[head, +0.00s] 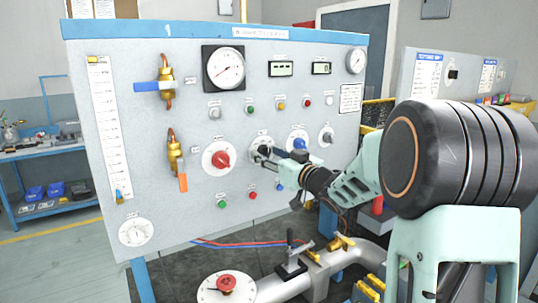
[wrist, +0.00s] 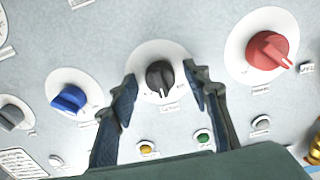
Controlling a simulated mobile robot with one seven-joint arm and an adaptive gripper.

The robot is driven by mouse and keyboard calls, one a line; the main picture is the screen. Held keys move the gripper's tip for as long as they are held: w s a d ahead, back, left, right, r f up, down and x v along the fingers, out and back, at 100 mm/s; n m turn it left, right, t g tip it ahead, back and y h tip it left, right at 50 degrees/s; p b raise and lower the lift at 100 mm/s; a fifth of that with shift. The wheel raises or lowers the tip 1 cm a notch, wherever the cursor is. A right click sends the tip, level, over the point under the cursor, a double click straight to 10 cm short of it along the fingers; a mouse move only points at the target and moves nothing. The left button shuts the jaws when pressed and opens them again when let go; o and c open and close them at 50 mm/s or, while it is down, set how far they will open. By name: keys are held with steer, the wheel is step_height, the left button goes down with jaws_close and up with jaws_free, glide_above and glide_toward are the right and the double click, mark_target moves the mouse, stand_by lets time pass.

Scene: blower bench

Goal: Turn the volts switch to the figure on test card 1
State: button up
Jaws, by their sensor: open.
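A black rotary knob (wrist: 160,76) on a white round dial sits on the upright grey panel (head: 130,90). My gripper (wrist: 163,95) is open, with one finger on each side of this knob; I cannot tell if they touch it. In the head view my gripper (head: 277,153) is at the panel and partly covers the black knob (head: 261,149). The small label under the knob is too blurred to read, so I cannot confirm that it is the volts switch. A white printed card (head: 350,98) is on the panel's right; its text is unreadable.
A red knob (head: 221,159) and a blue knob (head: 297,143) flank the black one, with a grey knob (head: 326,136) farther right. Small coloured buttons lie above and below.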

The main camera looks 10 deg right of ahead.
steer(key=shift+c, duration=0.7)
steer(key=c, duration=1)
steer(key=shift+f+n+b, duration=0.15)
steer(key=shift+n+b, duration=0.25)
steer(key=shift+b, duration=0.05)
steer(key=n+b, duration=0.2)
steer(key=b, duration=0.1)
steer(key=shift+f+n, duration=0.1)
steer(key=shift+n, duration=0.2)
steer(key=shift+n+b, duration=1.05)
steer(key=shift+n, duration=0.15)
steer(key=shift+d+n+b, duration=0.1)
steer(key=shift+n+b, duration=1.05)
steer(key=shift+n, duration=0.45)
steer(key=shift+r, duration=0.2)
